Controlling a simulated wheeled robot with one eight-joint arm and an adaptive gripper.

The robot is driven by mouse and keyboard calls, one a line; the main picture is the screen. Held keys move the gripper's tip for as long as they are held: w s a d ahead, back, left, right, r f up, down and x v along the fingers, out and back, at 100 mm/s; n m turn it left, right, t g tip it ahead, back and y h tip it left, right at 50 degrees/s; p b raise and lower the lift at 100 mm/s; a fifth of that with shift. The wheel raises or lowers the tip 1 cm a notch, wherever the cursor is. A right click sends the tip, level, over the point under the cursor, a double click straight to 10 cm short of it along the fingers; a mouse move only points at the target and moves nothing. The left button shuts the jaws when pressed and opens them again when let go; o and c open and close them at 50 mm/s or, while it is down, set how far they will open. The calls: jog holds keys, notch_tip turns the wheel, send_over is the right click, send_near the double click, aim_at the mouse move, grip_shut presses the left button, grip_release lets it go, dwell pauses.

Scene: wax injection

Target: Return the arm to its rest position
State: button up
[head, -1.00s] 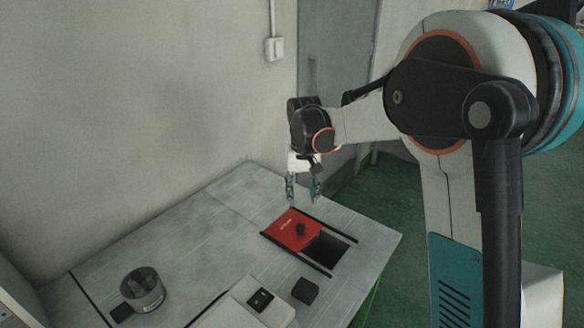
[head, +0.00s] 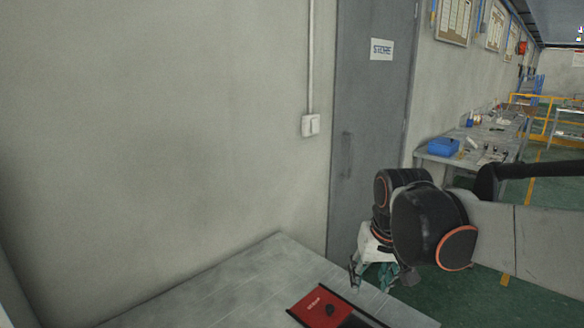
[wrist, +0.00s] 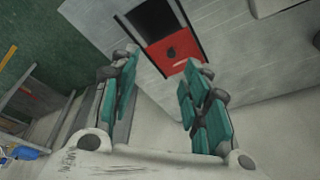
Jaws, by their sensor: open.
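My gripper (head: 372,274) hangs beyond the table's right part in the head view, at the lower right, with my arm reaching in from the right edge. In the wrist view my gripper (wrist: 155,95) shows two teal-padded fingers spread apart with nothing between them. The red sliding lid (head: 322,306) with a dark knob lies on the table at the bottom of the head view. In the wrist view the red lid (wrist: 172,54) lies beyond the fingertips, apart from them, next to a dark opening (wrist: 153,20).
The grey table (head: 235,285) fills the lower middle. A plain wall and a grey door (head: 370,110) stand behind it. A far workbench (head: 475,145) with a blue bin (head: 443,147) is at the right. Green floor lies between.

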jog(key=s+d+f+t, duration=0.1)
jog(key=s+t, duration=0.1)
jog(key=s, duration=0.5)
jog(key=s+d+f+t, duration=0.1)
jog(key=s+d, duration=0.1)
jog(key=s, duration=0.6)
jog(key=shift+s+d+t, duration=0.3)
jog(key=shift+t, duration=0.1)
dwell(0.6)
